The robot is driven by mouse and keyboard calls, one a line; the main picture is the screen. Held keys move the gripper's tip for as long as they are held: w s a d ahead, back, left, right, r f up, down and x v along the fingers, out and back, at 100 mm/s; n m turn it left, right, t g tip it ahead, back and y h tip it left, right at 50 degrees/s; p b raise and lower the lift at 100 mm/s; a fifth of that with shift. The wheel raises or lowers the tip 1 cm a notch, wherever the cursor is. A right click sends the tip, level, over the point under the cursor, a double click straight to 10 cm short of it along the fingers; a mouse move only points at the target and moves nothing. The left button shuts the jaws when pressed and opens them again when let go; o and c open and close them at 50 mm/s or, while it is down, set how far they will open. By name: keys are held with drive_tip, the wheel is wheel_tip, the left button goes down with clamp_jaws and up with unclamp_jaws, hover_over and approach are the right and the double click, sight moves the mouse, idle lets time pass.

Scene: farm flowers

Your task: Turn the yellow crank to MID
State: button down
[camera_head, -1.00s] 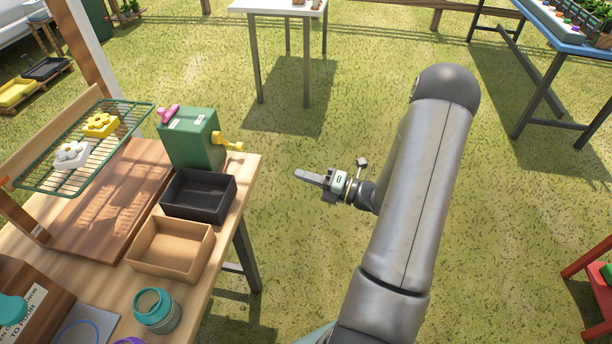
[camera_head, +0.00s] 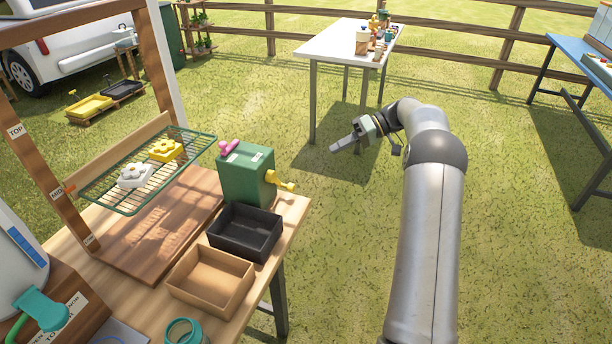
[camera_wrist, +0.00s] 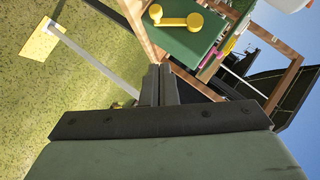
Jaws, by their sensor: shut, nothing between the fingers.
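The yellow crank (camera_head: 281,182) sticks out of the right side of the green box (camera_head: 246,174) at the table's far corner. In the wrist view the crank (camera_wrist: 176,19) shows on the green box face (camera_wrist: 190,42), near the top. A wooden post at the left carries a TOP label (camera_head: 16,131), a MID label (camera_head: 57,192) and a lower label too small to read. The wire rack (camera_head: 140,187) is near the MID label. My gripper (camera_head: 334,148) is shut and empty in the air, right of the box and apart from the crank.
A pink knob (camera_head: 229,147) sits on the box top. A black tray (camera_head: 245,233) and a tan tray (camera_head: 211,279) stand in front. A white flower block (camera_head: 135,175) and a yellow one (camera_head: 165,150) lie on the rack. A white table (camera_head: 345,45) stands behind my gripper.

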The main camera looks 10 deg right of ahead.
drive_tip(key=s+f+p+x, duration=0.1)
drive_tip(key=s+x, duration=0.1)
drive_tip(key=x, duration=1)
drive_tip(key=shift+f+n, duration=0.35)
drive_tip(key=shift+n, duration=0.05)
drive_tip(key=shift+s+a+f+b, duration=0.2)
drive_tip(key=shift+s+f+b, duration=0.1)
drive_tip(key=shift+f+b, duration=0.45)
drive_tip(key=shift+r, duration=0.25)
